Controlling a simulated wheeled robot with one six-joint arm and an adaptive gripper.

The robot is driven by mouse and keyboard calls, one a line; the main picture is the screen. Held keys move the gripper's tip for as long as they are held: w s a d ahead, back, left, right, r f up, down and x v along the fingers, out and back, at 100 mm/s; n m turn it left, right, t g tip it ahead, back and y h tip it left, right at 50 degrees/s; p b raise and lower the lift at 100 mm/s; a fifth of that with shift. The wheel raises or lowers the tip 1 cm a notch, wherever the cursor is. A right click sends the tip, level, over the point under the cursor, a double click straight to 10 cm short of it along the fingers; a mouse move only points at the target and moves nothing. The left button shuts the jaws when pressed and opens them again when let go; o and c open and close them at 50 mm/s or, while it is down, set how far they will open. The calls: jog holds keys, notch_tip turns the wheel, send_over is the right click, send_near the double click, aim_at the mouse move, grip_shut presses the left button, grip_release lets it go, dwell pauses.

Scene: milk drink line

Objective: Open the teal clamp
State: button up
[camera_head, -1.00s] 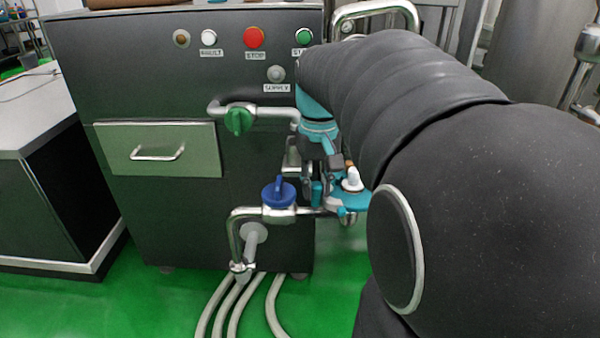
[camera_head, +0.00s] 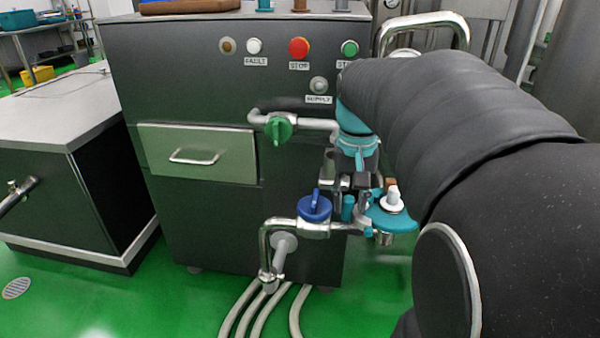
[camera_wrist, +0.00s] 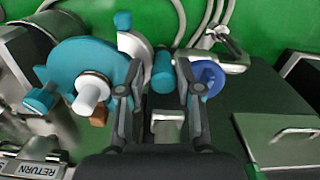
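A teal cylindrical piece (camera_wrist: 162,68), which looks like the teal clamp's handle, shows between my fingers in the wrist view. It also stands beside the blue valve in the head view (camera_head: 347,207). My gripper (camera_wrist: 156,72) is open, with one finger on each side of this piece and small gaps visible. In the head view my gripper (camera_head: 345,183) points down at the pipe joint, between the blue valve and the teal round housing (camera_head: 400,222). The clamp's band is mostly hidden, and I cannot tell whether it is fastened.
The blue valve (camera_head: 314,208) is close to my right finger in the wrist view. The teal housing with its white knob (camera_wrist: 88,92) is close to the left finger. A green valve (camera_head: 279,129) and pipe are above. Hoses (camera_head: 262,306) run over the floor below.

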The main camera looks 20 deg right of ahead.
aim_at(350, 198)
jog(key=shift+a, duration=0.1)
notch_tip(350, 198, up, 12)
dwell(0.6)
dwell(0.4)
jog(key=s+a+f+n+t, duration=0.2)
jog(key=s+a+f, duration=0.2)
jog(key=a+f, duration=0.3)
jog(key=s+a+f+n+t, duration=0.3)
jog(key=s+a+f, duration=0.2)
jog(key=a+f, duration=0.2)
notch_tip(350, 198, down, 2)
jog(key=shift+s+f+t, duration=0.2)
jog(key=shift+s+t, duration=0.1)
